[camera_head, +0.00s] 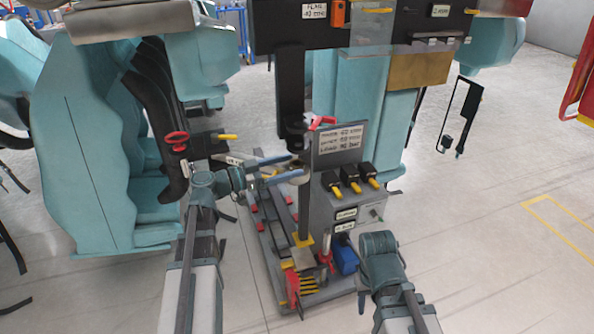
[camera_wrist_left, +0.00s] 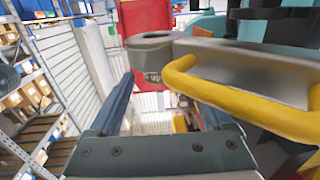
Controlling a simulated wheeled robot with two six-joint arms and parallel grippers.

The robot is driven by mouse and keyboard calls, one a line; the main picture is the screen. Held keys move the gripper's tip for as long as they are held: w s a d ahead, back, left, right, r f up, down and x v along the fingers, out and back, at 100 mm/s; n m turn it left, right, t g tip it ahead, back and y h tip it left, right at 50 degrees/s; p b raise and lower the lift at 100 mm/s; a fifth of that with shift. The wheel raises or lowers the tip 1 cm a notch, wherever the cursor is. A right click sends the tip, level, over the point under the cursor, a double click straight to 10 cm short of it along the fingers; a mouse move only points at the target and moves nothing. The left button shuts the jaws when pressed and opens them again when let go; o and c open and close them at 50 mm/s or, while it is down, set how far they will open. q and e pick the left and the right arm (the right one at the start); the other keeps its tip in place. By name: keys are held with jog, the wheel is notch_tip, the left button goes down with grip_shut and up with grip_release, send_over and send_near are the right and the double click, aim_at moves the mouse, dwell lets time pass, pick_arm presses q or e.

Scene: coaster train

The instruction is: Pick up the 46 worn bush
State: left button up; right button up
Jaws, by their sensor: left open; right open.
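I cannot pick out the 46 worn bush for certain. In the left wrist view a grey ring (camera_wrist_left: 148,41) with a small tag too blurred to read forms the end of a flat grey lever (camera_wrist_left: 250,70) with a yellow handle (camera_wrist_left: 225,98). My left gripper (camera_head: 291,167) is open, its blue fingers beside the dark upright post of the stand in the head view. The same gripper (camera_wrist_left: 168,92) shows in the left wrist view with nothing between its fingers, the ring beyond and above them. Of my right arm only the upper links show, and its fingers are hidden.
A grey stand (camera_head: 325,205) carries a lettered sign (camera_head: 341,138), several black-and-yellow switches and a blue item (camera_head: 344,254). Red and yellow parts (camera_head: 300,285) lie at its base. Teal train seats (camera_head: 95,150) stand at left. A dark beam (camera_head: 275,28) crosses overhead.

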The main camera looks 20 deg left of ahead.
aim_at(296, 164)
pick_arm(q)
jog(key=shift+x, duration=1.5)
jog(key=shift+f, duration=0.1)
grip_shut()
